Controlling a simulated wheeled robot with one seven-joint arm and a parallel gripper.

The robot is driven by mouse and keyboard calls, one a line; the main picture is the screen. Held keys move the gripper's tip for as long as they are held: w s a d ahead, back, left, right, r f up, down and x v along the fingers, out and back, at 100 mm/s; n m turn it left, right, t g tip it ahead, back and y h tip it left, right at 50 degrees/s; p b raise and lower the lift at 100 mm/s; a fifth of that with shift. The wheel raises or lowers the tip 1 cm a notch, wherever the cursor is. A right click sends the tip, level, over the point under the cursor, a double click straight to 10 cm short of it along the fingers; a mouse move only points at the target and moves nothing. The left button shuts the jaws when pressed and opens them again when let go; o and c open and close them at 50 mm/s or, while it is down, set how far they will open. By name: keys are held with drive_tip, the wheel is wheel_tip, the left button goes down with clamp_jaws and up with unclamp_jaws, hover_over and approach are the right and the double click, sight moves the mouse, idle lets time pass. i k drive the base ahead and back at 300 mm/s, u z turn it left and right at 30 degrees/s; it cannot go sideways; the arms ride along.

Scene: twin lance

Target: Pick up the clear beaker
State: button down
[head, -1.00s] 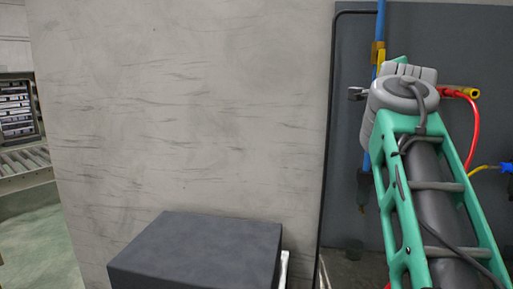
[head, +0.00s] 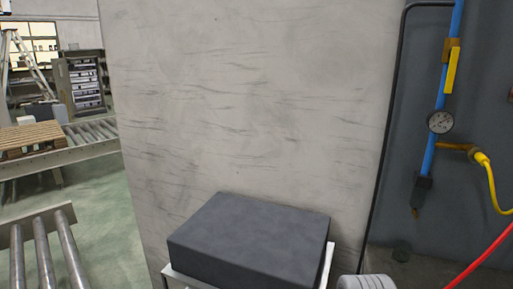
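My gripper is not in view. Only a grey ridged part, which looks like part of my arm, shows at the bottom edge, below and left of the vessel.
A dark grey block (head: 250,240) sits on a white-framed stand before a large pale wall panel (head: 250,100). A blue pipe (head: 441,85) with a gauge (head: 440,122), a yellow hose (head: 491,185) and a red hose (head: 480,255) is at right. Roller conveyors (head: 45,250) are at left.

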sight(402, 252)
drive_tip(key=z, duration=0.35)
drive_tip(key=k, duration=0.6)
drive_tip(key=u, duration=1.1)
drive_tip(key=i, duration=1)
